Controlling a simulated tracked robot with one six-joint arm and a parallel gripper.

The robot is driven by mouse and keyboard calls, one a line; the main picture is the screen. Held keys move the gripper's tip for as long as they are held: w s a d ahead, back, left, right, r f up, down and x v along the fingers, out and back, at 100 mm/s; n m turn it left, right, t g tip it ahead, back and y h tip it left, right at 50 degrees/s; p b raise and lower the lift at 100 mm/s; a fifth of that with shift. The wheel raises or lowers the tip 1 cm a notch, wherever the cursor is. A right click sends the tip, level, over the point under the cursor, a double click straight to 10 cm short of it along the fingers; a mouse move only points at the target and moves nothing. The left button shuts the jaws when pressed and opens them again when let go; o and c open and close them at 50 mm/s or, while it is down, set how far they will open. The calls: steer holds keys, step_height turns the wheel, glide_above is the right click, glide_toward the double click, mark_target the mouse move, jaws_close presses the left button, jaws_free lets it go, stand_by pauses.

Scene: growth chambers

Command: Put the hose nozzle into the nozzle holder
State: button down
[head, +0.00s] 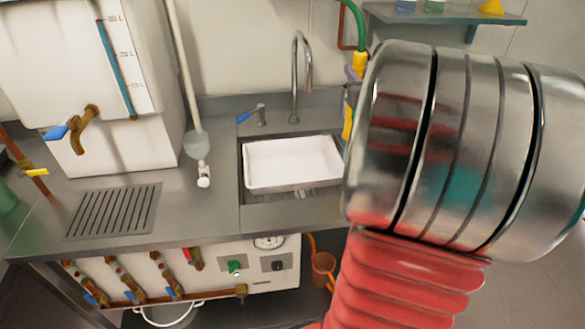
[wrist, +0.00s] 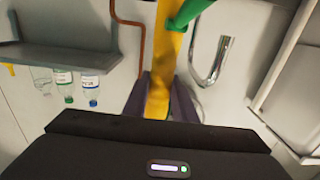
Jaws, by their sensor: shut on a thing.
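The yellow hose nozzle (head: 359,65) hangs upright from a green hose (head: 352,16), right of the sink tap in the head view. Its lower part shows beside the edge of my large metal arm joint. I cannot make out the nozzle holder in either view.
A steel counter holds a sink with a white basin (head: 292,163), a tall tap (head: 296,75) and a white tank (head: 105,75). A wall shelf (head: 445,15) carries bottles and a yellow thing. A copper pipe (wrist: 130,28) runs near the nozzle.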

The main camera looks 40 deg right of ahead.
steer(key=shift+s+d, duration=0.45)
steer(key=shift+d, duration=0.35)
steer(key=shift+s+d, duration=0.5)
steer(key=shift+d, duration=0.25)
steer(key=shift+s+d, duration=0.45)
steer(key=shift+d, duration=0.35)
step_height(320, 180, up, 11)
stand_by(0.6)
steer(key=shift+w+f, duration=0.1)
